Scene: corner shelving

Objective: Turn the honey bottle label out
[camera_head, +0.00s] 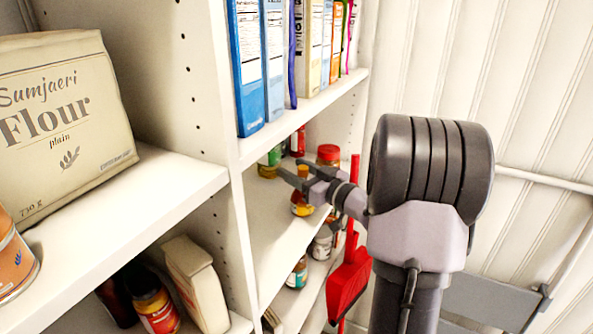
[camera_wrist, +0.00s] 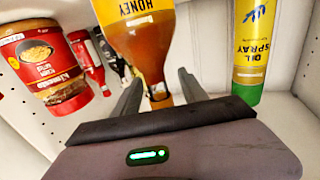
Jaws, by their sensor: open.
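The amber honey bottle (camera_wrist: 150,55) shows upside down in the wrist view, its narrow neck toward my gripper and its wide body cut off by the top edge. My gripper (camera_wrist: 160,88) is open, with one dark finger on each side of the neck. I cannot tell whether either finger touches it. In the head view my gripper (camera_head: 293,172) reaches into the right-hand shelf bay, below the boxes. The bottle is hard to make out there.
In the wrist view a red-labelled jar (camera_wrist: 52,65) stands left and an oil spray can (camera_wrist: 252,50) stands right, both close by. Boxes (camera_head: 275,60) line the shelf above. A flour bag (camera_head: 65,120) sits on the left shelf.

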